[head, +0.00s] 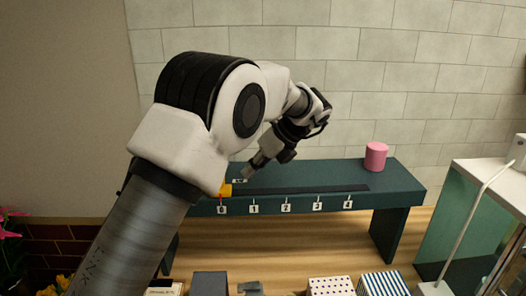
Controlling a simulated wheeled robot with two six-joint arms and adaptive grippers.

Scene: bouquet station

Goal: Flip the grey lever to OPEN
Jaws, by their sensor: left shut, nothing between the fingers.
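My left gripper (254,166) is shut and empty, pointing down and left over the left part of the dark teal bench (400,176). Its tips are close to a small white label (240,181) on the bench top; I cannot tell whether they touch anything. I cannot make out the grey lever for sure; it may be hidden behind my left arm or the gripper. No OPEN marking is readable. My right gripper is not in view.
A yellow slider block (226,190) with a red pointer sits at mark 0 of the bench's numbered front edge. A pink cylinder (375,156) stands at the bench's right end. Patterned boxes (331,287) stand in front below. A white-topped green cabinet (470,165) is at right.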

